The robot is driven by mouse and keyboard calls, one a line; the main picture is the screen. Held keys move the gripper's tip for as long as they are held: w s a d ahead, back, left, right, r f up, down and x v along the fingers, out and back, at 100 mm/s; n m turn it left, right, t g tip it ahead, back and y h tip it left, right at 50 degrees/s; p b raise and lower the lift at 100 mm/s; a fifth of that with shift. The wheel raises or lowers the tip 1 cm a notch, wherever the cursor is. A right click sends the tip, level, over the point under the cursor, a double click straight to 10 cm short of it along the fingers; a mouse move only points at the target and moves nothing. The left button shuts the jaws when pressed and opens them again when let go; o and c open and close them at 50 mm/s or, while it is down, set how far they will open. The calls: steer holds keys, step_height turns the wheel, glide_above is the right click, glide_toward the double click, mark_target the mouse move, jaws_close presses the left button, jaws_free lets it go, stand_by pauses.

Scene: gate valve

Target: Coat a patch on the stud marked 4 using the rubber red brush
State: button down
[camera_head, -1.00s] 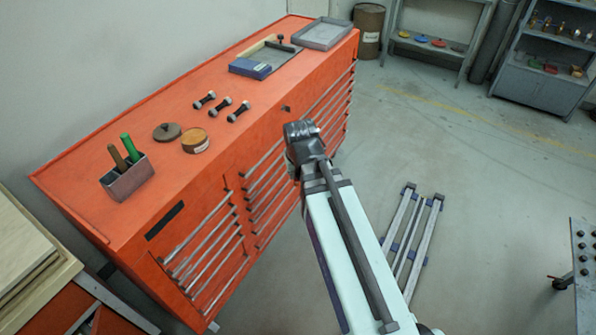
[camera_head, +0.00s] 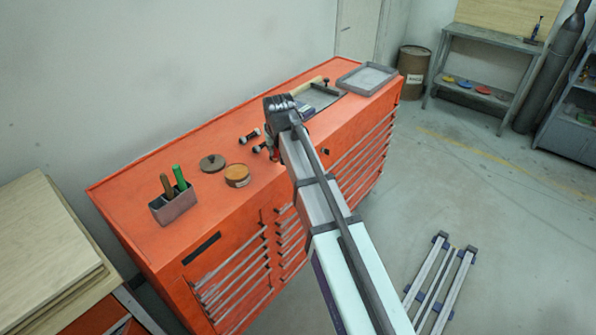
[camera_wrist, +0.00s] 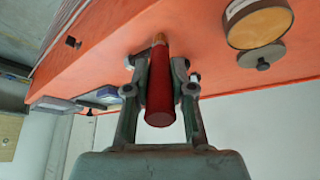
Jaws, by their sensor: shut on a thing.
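My gripper (camera_wrist: 158,65) is shut on the red-handled brush (camera_wrist: 160,98) in the wrist view. The handle's end faces the camera, and a tan part shows beyond the fingers; the bristle tip cannot be made out. In the head view my arm's end is above the orange cabinet, by the studs. Two dark studs with pale ends show there, one (camera_head: 250,136) farther left and one (camera_head: 259,147) partly behind my arm. No number is readable on them. An open round tin (camera_head: 237,175) with orange-brown contents stands left of them; it also shows in the wrist view (camera_wrist: 258,27).
The orange cabinet top (camera_head: 135,190) also holds a round lid (camera_head: 212,163), a grey holder (camera_head: 174,205) with green and brown handles, and a grey tray (camera_head: 366,78) at the far end. A metal rail frame (camera_head: 437,285) lies on the floor at right.

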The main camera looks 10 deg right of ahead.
steer(key=w+a+r+n+y+p, duration=0.1)
steer(key=w+a+r, duration=0.5)
steer(key=w, duration=0.2)
steer(key=w+a+r+p, duration=0.1)
steer(key=w+a+r, duration=0.45)
steer(key=w, duration=0.25)
steer(key=shift+t, duration=0.6)
steer(key=f, duration=0.1)
steer(key=f+b, duration=0.1)
steer(key=f, duration=0.1)
steer(key=f+b, duration=0.1)
steer(key=f, duration=0.1)
steer(key=shift+s+d, duration=0.1)
steer(key=shift+s, duration=0.2)
